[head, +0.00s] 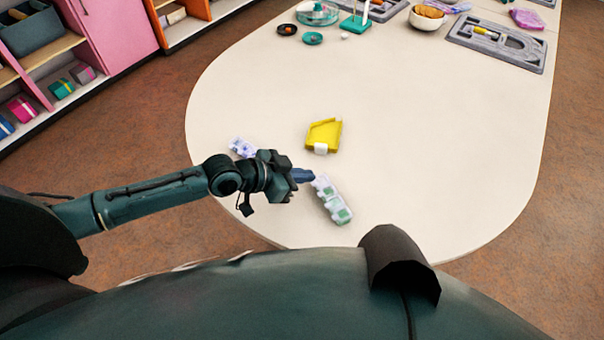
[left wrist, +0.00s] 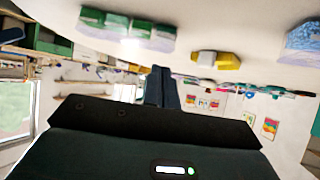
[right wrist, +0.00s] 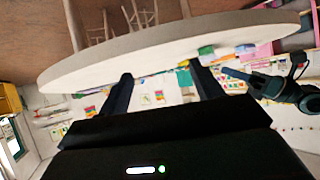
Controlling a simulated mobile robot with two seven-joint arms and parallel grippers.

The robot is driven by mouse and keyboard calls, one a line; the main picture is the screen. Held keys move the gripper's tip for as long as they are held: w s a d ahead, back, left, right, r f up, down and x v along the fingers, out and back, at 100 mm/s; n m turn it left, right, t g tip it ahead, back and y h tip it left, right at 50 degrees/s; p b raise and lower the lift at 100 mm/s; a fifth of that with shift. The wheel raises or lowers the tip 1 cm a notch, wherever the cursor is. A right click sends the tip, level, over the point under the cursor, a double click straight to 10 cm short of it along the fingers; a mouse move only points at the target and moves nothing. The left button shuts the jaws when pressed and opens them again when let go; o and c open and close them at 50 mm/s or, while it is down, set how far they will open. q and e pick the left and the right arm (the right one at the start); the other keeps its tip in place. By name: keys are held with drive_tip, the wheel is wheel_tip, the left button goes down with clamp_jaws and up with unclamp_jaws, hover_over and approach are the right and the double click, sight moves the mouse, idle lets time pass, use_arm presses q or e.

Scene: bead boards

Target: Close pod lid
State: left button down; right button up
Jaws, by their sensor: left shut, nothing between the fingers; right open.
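A pale, translucent pod strip with green patches (head: 333,206) lies slanted near the front of the white table. In the left wrist view the same strip (left wrist: 125,32) shows at the top, with several green parts in a row. Its lids are too small to tell open from shut. My left gripper (head: 308,176) is shut and empty, its tips right by the strip's far end; I cannot tell whether they touch. The shut fingers also show in the left wrist view (left wrist: 160,72). My right gripper (right wrist: 160,72) is open and empty; it does not show in the head view.
A bluish-purple piece (head: 242,147) lies left, behind my left forearm. A yellow tray-like piece (head: 324,135) with a white end lies beyond my left gripper. Grey boards (head: 497,42), a bowl (head: 427,19) and small dishes (head: 312,39) stand farther back.

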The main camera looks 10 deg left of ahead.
use_arm(q)
drive_tip(key=v, duration=1.1)
drive_tip(key=shift+a+f, duration=0.15)
drive_tip(key=shift+f, duration=0.15)
use_arm(e)
drive_tip(key=shift+s, duration=0.25)
